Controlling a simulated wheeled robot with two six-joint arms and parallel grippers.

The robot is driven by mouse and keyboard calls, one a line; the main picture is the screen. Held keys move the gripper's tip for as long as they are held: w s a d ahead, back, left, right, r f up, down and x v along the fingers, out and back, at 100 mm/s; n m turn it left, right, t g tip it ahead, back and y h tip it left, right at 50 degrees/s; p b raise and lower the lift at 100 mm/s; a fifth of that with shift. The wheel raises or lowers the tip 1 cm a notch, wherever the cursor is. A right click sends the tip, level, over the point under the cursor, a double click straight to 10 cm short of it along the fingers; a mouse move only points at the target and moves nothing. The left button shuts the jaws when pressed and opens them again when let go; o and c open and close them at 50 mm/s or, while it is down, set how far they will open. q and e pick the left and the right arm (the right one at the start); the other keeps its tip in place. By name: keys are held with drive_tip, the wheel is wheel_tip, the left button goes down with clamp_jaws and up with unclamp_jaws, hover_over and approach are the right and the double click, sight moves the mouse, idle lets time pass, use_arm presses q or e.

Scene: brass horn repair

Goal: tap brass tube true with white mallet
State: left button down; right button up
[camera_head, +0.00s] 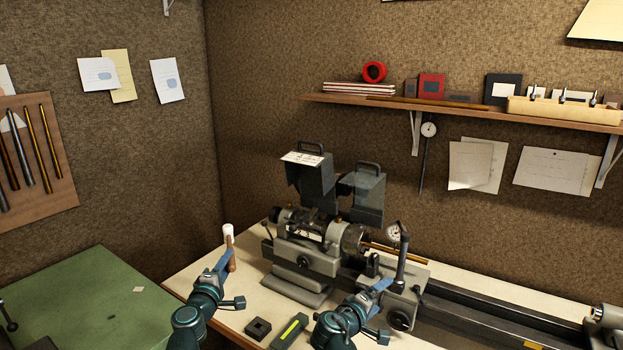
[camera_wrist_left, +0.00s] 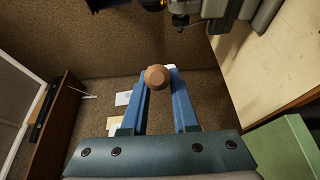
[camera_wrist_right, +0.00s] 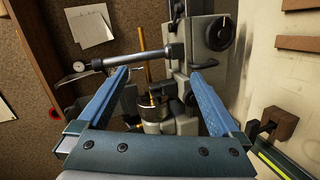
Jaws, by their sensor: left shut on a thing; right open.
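The mallet (camera_head: 229,232) has a white head and a brown handle and stands roughly upright, head up, left of the lathe. My left gripper (camera_head: 228,264) is shut on its handle. The handle's round brown end (camera_wrist_left: 157,77) shows between the left fingers in the left wrist view, hiding most of the head. The brass tube (camera_head: 398,252) lies level at the lathe chuck, partly hidden by the dial gauge post. It also seems to show in the right wrist view (camera_wrist_right: 147,70). My right gripper (camera_head: 382,286) is open and empty, in front of the lathe carriage.
The grey lathe (camera_head: 305,256) fills the bench's middle, its bed running right. A dial gauge (camera_head: 393,231) stands on a post near the tube. A dark block (camera_head: 258,329) and a yellow-marked level (camera_head: 290,332) lie at the front. A green surface (camera_head: 90,300) is at left.

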drive_tip(key=s+a+f+m+g+y, duration=0.2)
drive_tip(key=s+f+g, duration=0.1)
drive_tip(key=s+f, duration=0.3)
drive_tip(key=s+a+f+m+g+y, duration=0.1)
drive_tip(key=s+a+f+g+y, duration=0.15)
drive_tip(key=s+f, duration=0.3)
drive_tip(key=s+a+f+g+y, duration=0.4)
drive_tip(key=s+a, duration=0.4)
drive_tip(key=s, duration=0.2)
drive_tip(key=shift+s+a+m+g, duration=0.15)
drive_tip(key=shift+a+m+g, duration=0.25)
drive_tip(key=shift+g, duration=0.45)
